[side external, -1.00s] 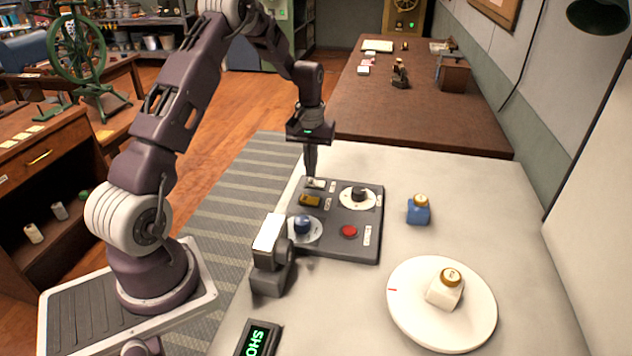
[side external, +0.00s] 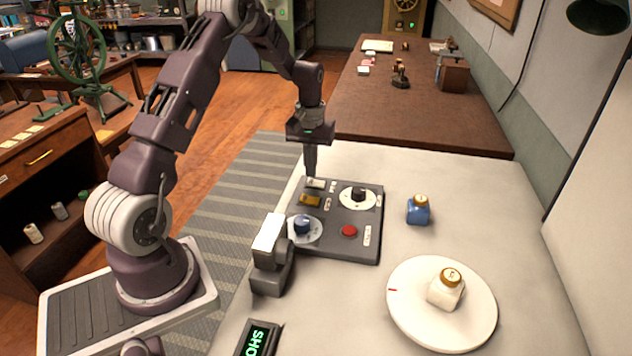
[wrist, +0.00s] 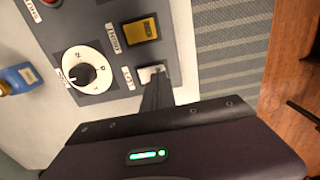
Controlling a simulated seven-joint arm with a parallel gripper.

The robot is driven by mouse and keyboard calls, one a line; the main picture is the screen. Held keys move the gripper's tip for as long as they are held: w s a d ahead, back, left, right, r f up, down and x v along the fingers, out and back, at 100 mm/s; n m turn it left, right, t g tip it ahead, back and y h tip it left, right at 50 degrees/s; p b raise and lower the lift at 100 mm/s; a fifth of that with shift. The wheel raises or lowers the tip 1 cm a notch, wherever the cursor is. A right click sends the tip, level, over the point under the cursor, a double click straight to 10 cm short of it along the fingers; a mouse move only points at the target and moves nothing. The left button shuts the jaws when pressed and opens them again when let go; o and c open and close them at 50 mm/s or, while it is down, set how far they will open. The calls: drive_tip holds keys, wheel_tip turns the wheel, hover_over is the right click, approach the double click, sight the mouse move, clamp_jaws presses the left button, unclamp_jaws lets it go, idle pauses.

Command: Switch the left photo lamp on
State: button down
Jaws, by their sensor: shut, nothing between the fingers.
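The grey control panel (side external: 345,245) lies on the pale table. A white switch (side external: 317,183) sits at its far left corner, and a yellow switch (side external: 310,200) is just nearer. My gripper (side external: 312,176) points down with closed fingers at the white switch. In the wrist view, the fingertips (wrist: 155,80) overlap the edge of the white switch (wrist: 147,72), hiding part of it; I cannot tell whether they press it. The small labels are too blurred to read surely. A dark lamp shade (side external: 597,14) hangs at top right; I cannot tell which lamp it is.
The panel also carries a black knob on a white dial (side external: 345,199), a blue knob (side external: 302,224) and a red button (side external: 349,231). A blue bottle (side external: 418,212) stands right of it. A white turntable (side external: 410,315) bears a white bottle (side external: 444,292).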

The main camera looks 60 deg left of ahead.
sight(311, 181)
drive_tip(key=shift+f, duration=0.9)
idle(0.3)
drive_tip(key=shift+r, duration=3.55)
drive_tip(key=s+d+r+m+t, duration=0.1)
drive_tip(key=s+d+r+m, duration=0.1)
drive_tip(key=s+d+r, duration=0.4)
drive_tip(key=s+d+r+m+t, duration=0.1)
drive_tip(key=d+r+m+t, duration=0.1)
drive_tip(key=d+r, duration=0.65)
drive_tip(key=s+d+r+m+t, duration=0.1)
drive_tip(key=s+d+m, duration=0.1)
drive_tip(key=s+d, duration=0.3)
drive_tip(key=s+d+r+m+t, duration=0.1)
drive_tip(key=s+d+m, duration=0.2)
drive_tip(key=s, duration=1)
drive_tip(key=shift+s+d+t, duration=0.3)
drive_tip(key=shift+s+d, duration=0.1)
drive_tip(key=shift+d, duration=0.7)
